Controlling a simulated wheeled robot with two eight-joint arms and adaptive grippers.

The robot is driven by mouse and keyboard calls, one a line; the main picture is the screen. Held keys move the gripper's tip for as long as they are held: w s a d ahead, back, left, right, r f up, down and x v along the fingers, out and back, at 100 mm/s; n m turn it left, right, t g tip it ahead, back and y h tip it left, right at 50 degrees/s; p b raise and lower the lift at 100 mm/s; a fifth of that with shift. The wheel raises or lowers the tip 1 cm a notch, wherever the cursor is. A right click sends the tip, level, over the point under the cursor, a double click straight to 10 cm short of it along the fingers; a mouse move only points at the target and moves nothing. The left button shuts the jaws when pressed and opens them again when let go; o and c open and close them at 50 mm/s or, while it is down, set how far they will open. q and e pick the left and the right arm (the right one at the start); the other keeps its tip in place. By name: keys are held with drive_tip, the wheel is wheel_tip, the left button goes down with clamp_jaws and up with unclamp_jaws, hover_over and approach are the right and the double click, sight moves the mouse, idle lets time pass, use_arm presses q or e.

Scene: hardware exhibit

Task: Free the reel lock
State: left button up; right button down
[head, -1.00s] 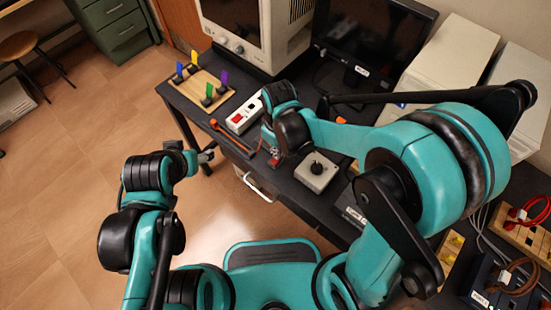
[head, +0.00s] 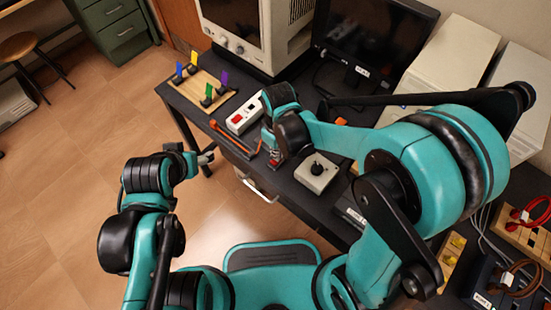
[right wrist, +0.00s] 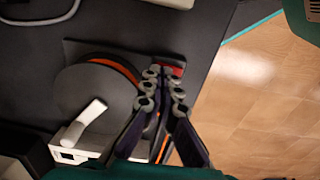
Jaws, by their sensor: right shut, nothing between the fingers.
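In the right wrist view a dark grey reel disc (right wrist: 95,95) with an orange rim and a pale crank-like handle (right wrist: 85,122) lies beside my right gripper (right wrist: 163,85). A small red piece (right wrist: 172,70) sits at the end of the reel's dark base, close to the fingertips; it may be the lock. The right fingers are together and empty; I cannot tell whether they touch it. In the head view the right gripper (head: 274,160) is low over the table's front edge, and its arm hides the reel. My left gripper (head: 206,157) is over the floor, its fingers unclear.
A grey box with a black knob (head: 316,172) stands right of my right gripper. Monitors stand behind.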

drive_tip(key=shift+r+p, duration=2.55)
drive_tip(key=shift+r, duration=0.85)
drive_tip(key=shift+f, duration=0.1)
drive_tip(key=s+d+r+m+t, duration=0.3)
drive_tip(key=d+r+m, duration=0.1)
drive_tip(key=d+r, duration=0.1)
drive_tip(key=s+d+r+m+t, duration=0.3)
drive_tip(key=d+r+m+t, duration=0.1)
drive_tip(key=d, duration=0.4)
wheel_tip(320, 180, up, 2)
drive_tip(key=shift+s+d+r+m, duration=0.2)
drive_tip(key=shift+s+d+m, duration=0.1)
drive_tip(key=shift+m, duration=0.2)
